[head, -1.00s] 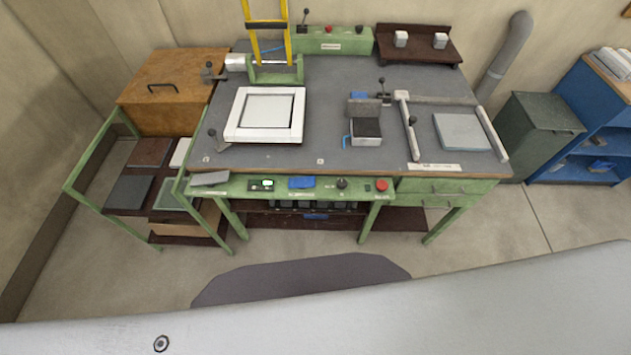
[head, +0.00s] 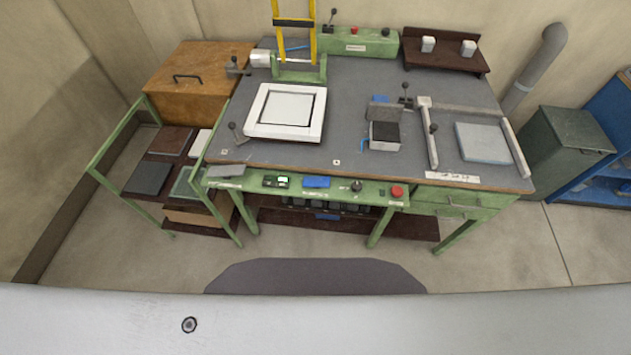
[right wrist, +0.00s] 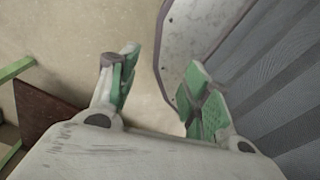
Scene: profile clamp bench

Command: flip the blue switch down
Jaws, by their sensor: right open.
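A blue switch (head: 317,182) sits on the green front panel (head: 235,183) of the bench, between a small dark unit with a lit indicator (head: 276,181) and a black knob (head: 357,186). Whether the blue switch is up or down is too small to tell. My right gripper (right wrist: 155,92) shows in the right wrist view, open and empty, with bare floor between its green-padded fingers. It does not show in the head view, and no part of the bench panel is clear in the wrist view. My left gripper is in neither view.
A red button (head: 397,191) is at the panel's right end. The bench top (head: 350,85) carries a white frame (head: 286,111), clamps and a grey plate (head: 484,143). A green cart (head: 112,155) stands at the left. Floor before the bench is open, with a dark mat (head: 315,276).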

